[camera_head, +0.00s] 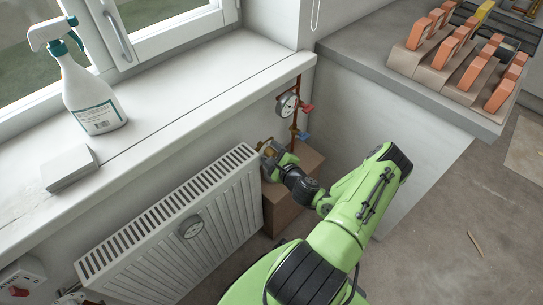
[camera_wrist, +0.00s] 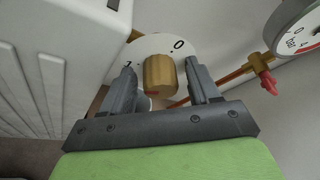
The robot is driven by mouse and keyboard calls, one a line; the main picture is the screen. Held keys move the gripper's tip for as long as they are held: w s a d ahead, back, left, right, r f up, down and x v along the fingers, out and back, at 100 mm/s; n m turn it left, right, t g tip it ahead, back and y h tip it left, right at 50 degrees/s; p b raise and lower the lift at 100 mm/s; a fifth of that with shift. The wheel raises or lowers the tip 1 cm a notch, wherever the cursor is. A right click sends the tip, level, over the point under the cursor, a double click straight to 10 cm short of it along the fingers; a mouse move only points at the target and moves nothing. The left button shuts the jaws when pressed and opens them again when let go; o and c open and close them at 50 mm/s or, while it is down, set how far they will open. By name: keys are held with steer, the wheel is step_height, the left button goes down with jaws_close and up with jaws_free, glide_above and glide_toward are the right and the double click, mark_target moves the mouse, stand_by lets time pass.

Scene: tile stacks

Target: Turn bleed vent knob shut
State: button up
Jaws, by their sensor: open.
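The bleed vent knob (camera_wrist: 159,75) is a brass cylinder on a round white dial (camera_wrist: 155,44) marked 0 and 1. A small red mark shows at the knob's near lower edge. My gripper (camera_wrist: 160,82) is open, with one finger on each side of the knob; a gap shows on both sides. In the head view my gripper (camera_head: 272,155) is at the right end of the white radiator (camera_head: 180,225), and the brass there is mostly hidden by it.
A pressure gauge (camera_head: 287,104) on a copper pipe, with red (camera_head: 307,107) and blue (camera_head: 303,135) handles, is just above my gripper. A cardboard box (camera_head: 308,160) stands behind it. A spray bottle (camera_head: 90,95) stands on the windowsill (camera_head: 190,90). Orange tiles (camera_head: 455,45) sit on the right counter.

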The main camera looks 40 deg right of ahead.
steer(key=shift+w, duration=0.1)
steer(key=c, duration=1)
